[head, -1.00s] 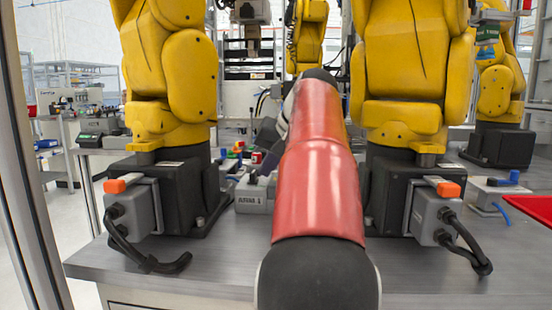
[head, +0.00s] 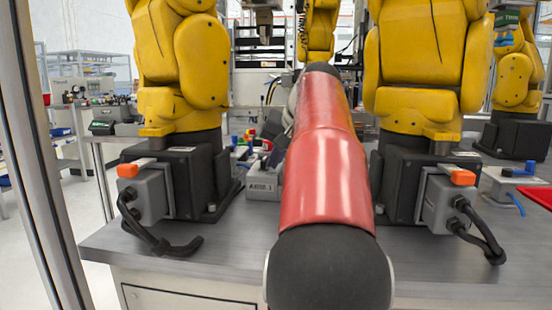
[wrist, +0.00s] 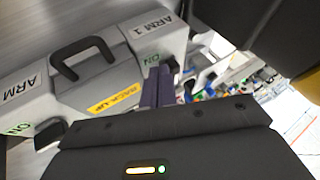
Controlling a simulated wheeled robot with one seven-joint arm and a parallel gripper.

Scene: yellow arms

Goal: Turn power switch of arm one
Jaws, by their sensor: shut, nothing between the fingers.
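In the wrist view, a grey control box (wrist: 118,80) carries an "ARM 1" label, a green "ON" mark and a yellow "BACK-UP" label. My gripper (wrist: 163,85) is shut and empty, its purple-grey fingers close beside the box end by the ARM 1 "ON" mark. I cannot tell whether they touch it. The power switch of arm one is not clearly seen; the fingers and dark parts beside them obscure that spot. In the head view, a small grey box (head: 263,186) with a label sits on the table, and my red arm hides most of my gripper.
Two yellow robot arms (head: 180,60) (head: 420,60) stand on black bases left and right of my arm. Grey boxes with orange switches (head: 128,170) (head: 462,177) and black cables are at their bases. The table front (head: 225,262) is bare. A black handle (wrist: 82,58) stands up from the control box.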

